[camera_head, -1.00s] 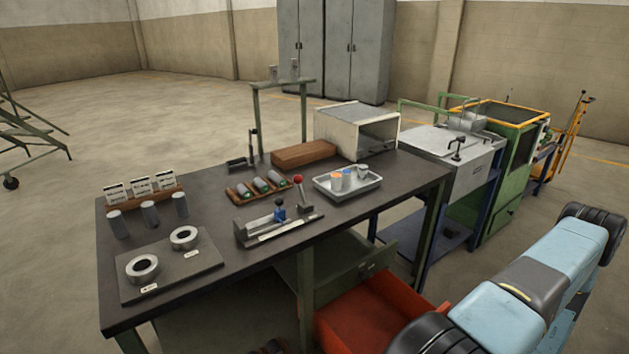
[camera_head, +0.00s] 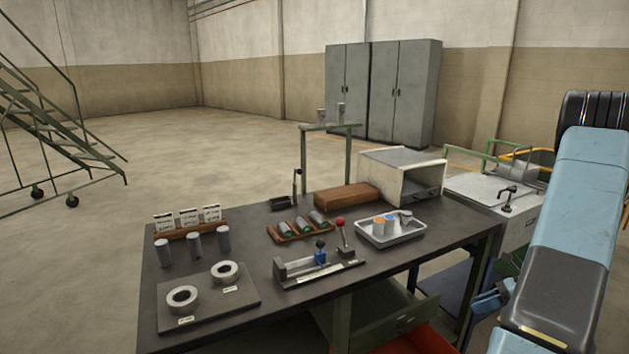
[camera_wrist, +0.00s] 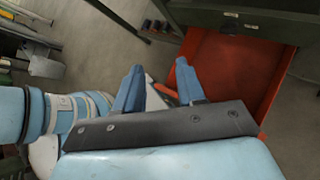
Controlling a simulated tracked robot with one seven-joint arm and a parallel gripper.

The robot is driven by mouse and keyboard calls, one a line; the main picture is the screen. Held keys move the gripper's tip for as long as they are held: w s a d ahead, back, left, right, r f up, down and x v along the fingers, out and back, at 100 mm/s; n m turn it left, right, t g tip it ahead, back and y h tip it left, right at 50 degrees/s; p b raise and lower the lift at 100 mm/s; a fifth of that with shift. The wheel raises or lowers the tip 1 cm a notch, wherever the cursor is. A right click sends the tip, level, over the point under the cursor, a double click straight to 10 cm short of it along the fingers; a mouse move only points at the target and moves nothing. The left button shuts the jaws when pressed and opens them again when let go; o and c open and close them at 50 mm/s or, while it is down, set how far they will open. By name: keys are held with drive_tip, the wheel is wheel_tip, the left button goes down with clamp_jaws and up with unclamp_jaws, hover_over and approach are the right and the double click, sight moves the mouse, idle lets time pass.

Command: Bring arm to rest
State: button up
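My arm (camera_head: 570,220) rises at the right side of the head view, light blue with dark grey joints, in front of the sink bench. My gripper (camera_wrist: 160,85) shows in the wrist view as two blue fingers standing apart on a dark bar. I see nothing held between them; a whitish and an orange-red shape show behind the gap. A small blue part beside the arm in the head view may be a fingertip, but I cannot tell.
A dark workbench (camera_head: 235,325) carries a steel tray (camera_head: 390,240), a box furnace (camera_head: 400,165), a clamp fixture (camera_head: 318,272) and several billets. Open floor extends left and behind.

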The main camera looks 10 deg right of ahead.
drive_tip(key=a+r+n+g+h, duration=0.3)
drive_tip(key=a+r+n+h, duration=0.2)
drive_tip(key=a+r+n, duration=1.1)
drive_tip(key=s+a+r+n+t+h, duration=0.5)
drive_tip(key=s+a+r+n, duration=0.6)
drive_tip(key=s+a+r, duration=0.3)
drive_tip(key=v, duration=0.4)
drive_tip(key=shift+r, duration=0.45)
